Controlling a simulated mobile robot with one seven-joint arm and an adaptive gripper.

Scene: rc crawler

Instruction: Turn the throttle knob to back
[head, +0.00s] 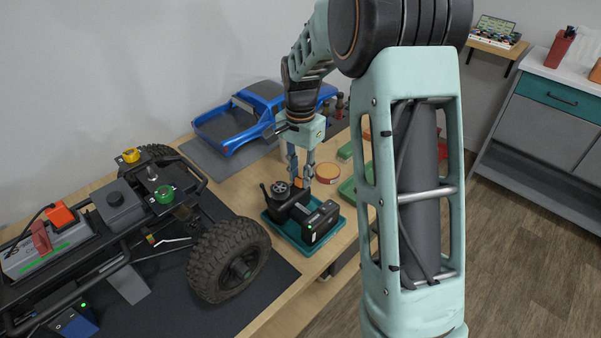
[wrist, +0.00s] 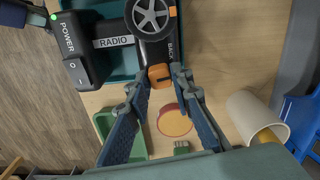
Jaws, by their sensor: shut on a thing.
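The throttle knob (wrist: 160,73) is a small orange cap with a dark mark, on the end of the black radio (wrist: 110,45), beside the printed word BACK. My gripper (wrist: 160,78) is closed around the knob, one fingertip at each side. The radio has a grey spoked wheel (wrist: 151,15) and a POWER switch block (wrist: 83,48), and sits in a teal tray (head: 283,233).
A round orange-lidded tub (wrist: 174,122), a green tray (wrist: 106,127) and a beige cup (wrist: 256,115) lie close to my fingers. A large crawler wheel (head: 229,260) stands left of the radio. A blue truck body (head: 235,123) is behind.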

